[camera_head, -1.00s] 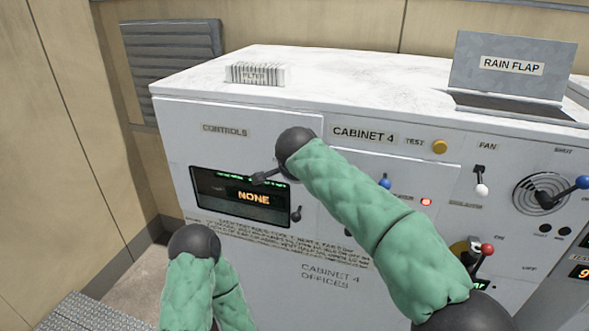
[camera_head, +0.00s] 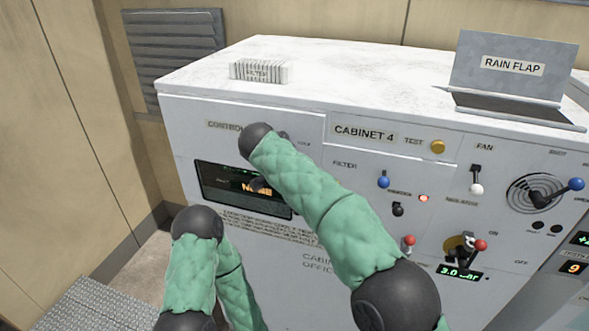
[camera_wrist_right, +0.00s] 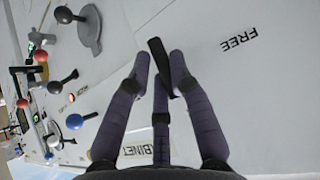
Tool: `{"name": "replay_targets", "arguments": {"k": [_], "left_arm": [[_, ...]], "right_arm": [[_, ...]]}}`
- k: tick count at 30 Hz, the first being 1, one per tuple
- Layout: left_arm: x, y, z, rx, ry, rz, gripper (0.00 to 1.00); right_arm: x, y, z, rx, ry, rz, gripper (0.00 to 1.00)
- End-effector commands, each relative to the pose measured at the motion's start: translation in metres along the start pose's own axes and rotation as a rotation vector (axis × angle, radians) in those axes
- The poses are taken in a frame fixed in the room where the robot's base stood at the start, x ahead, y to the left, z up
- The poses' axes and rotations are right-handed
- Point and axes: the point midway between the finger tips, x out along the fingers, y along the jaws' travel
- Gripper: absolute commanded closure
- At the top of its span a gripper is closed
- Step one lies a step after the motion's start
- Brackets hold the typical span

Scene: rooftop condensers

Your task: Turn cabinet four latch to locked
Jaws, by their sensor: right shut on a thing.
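The right wrist view shows a dark lever (camera_wrist_right: 158,62) on the white cabinet front, taken to be the latch. My right gripper (camera_wrist_right: 164,82) is shut on it, with purple-grey fingers on either side. A FREE label (camera_wrist_right: 240,40) is on the panel to the right of the lever. In the head view my right arm covers the latch and most of the gripper, in front of the panel marked CABINET 4 (camera_head: 363,134). A small label (camera_head: 304,143), hard to read, shows just right of the wrist. My left arm is at lower left; its gripper is out of view.
Several levers, including a blue-knobbed one (camera_head: 383,180) and a red-knobbed one (camera_head: 480,245), stick out at right. A display (camera_head: 222,184) sits partly behind my arm. A filter block (camera_head: 258,71) and a rain flap (camera_head: 513,66) are on top.

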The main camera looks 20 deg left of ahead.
Motion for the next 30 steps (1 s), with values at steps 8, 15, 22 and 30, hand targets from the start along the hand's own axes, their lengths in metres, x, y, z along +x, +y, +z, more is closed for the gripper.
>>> {"name": "replay_targets", "arguments": {"k": [8,15,22,30], "left_arm": [[0.0,0.0,0.0,0.0,0.0,0.0,0.59],[0.0,0.0,0.0,0.0,0.0,0.0,0.59],[0.008,0.001,-0.02,-0.008,-0.015,-0.003,0.59],[0.008,0.002,-0.02,-0.007,-0.018,-0.003,0.59]], "right_arm": [[-0.002,0.003,-0.007,0.006,0.01,0.001,1.0],[-0.001,0.002,-0.004,0.004,0.007,0.0,0.53],[-0.003,0.001,-0.003,0.002,0.005,-0.001,0.53],[-0.04,0.001,-0.003,0.003,0.008,-0.005,0.53]]}}
